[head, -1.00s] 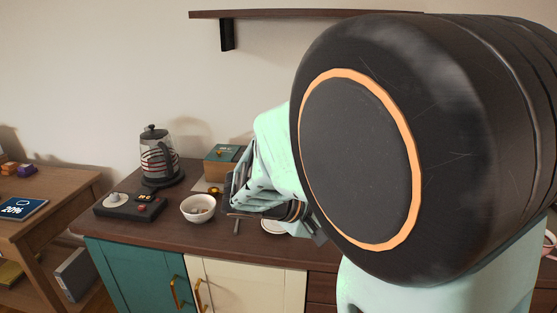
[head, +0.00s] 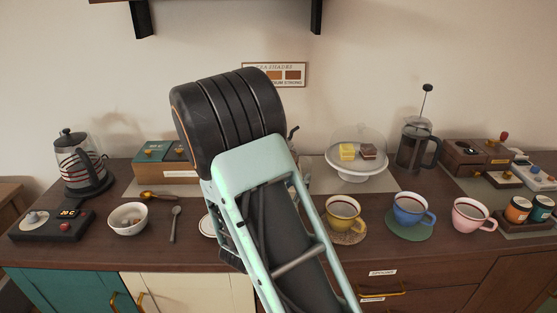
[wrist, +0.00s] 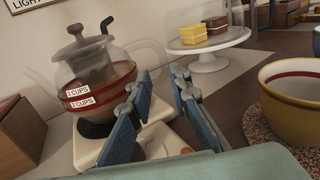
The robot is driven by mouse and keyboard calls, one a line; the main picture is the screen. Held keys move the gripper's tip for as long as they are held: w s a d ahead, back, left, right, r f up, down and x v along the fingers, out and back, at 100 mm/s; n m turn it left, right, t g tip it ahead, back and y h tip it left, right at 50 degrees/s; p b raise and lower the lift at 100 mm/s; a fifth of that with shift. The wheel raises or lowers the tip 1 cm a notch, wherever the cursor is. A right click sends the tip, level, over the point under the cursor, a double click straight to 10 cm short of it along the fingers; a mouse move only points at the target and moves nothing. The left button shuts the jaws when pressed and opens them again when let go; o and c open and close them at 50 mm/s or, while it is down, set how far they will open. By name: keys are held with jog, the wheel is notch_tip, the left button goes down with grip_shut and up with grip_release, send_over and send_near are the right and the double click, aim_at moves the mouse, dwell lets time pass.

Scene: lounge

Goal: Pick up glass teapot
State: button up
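The glass teapot (wrist: 100,70) is in the wrist view's upper left, clear-walled with brown liquid, a grey lid and red bands labelled "CUPS". It stands upright on a cream base (wrist: 90,150). My gripper (wrist: 160,78) is open, its two blue finger pads apart with nothing held between them. The left finger overlaps the teapot's lower right side in the picture; I cannot tell whether they touch. The teapot's clear handle shows faintly behind the fingertips. In the head view my arm hides nearly all of the teapot.
A yellow cup (wrist: 292,95) on a woven coaster stands close to the right of my gripper. A domed cake stand (wrist: 207,50) is behind. Blue (head: 408,208) and pink (head: 472,215) cups, a French press (head: 413,145), a kettle (head: 75,160) and a bowl (head: 128,222) crowd the counter.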

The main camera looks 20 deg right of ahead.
aim_at(308, 169)
jog(key=shift+x, duration=3.2)
jog(key=shift+s, duration=0.15)
jog(key=shift+c, duration=0.7)
grip_shut()
jog(key=shift+r, duration=0.15)
